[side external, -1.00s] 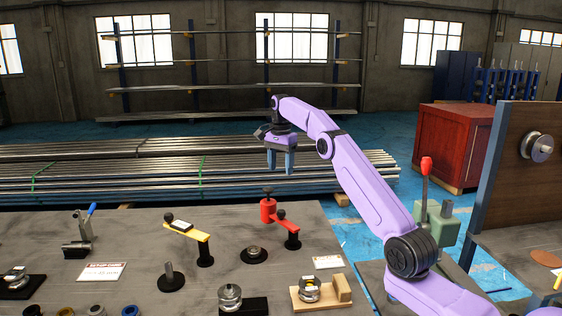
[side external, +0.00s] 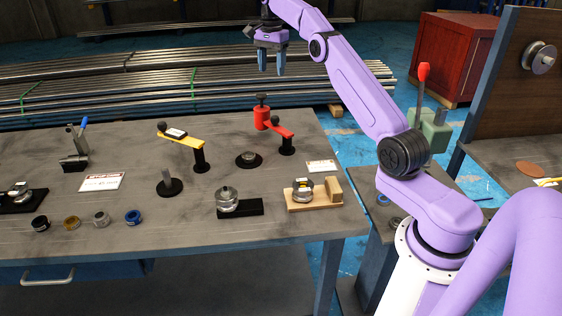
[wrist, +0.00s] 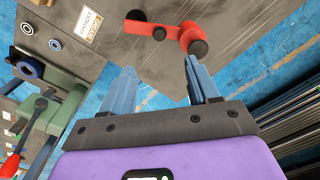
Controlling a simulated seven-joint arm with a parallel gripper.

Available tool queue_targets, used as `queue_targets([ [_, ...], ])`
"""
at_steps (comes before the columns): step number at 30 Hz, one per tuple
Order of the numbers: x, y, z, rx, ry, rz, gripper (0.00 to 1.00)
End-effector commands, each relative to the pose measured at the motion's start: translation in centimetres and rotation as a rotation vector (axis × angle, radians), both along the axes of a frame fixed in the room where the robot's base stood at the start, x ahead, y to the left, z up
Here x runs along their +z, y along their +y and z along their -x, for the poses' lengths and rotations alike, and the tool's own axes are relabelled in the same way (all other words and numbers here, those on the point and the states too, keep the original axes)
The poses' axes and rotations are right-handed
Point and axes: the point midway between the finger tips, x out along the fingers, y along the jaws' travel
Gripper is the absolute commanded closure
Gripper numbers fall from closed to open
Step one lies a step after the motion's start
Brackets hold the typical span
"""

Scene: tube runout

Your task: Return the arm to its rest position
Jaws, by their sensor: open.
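My purple arm reaches up and over the bench from the right in the side view. My gripper (side external: 271,62) hangs with its blue fingers pointing down, above the far edge of the bench. The fingers are apart and nothing is between them. In the wrist view my gripper (wrist: 163,85) shows two separated blue fingers with bench and blue floor beyond. The red fixture with its arm (side external: 272,124) stands on the bench below my gripper, apart from it. It also shows in the wrist view (wrist: 165,32) just beyond the fingertips.
The grey bench (side external: 130,215) carries a yellow-armed fixture (side external: 182,138), a wooden block fixture (side external: 313,194) and several small rings. A green lever device (side external: 432,128) stands right of my arm. Stacked metal tubes (side external: 130,85) lie behind the bench. Air around my gripper looks clear.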

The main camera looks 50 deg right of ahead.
Motion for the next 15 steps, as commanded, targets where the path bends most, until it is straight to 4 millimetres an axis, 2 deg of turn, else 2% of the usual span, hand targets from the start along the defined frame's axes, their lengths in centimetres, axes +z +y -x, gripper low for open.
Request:
queue_targets([
  [5,1.0,6.1,-0.7,0.216,-0.002,0.0,0.4],
  [8,1.5,10.5,-0.3,0.384,-0.003,0.001,0.4],
  [11,1.9,14.8,0.7,0.552,-0.005,0.002,0.4],
  [15,2.2,20.5,3.4,0.786,-0.01,0.004,0.4],
])
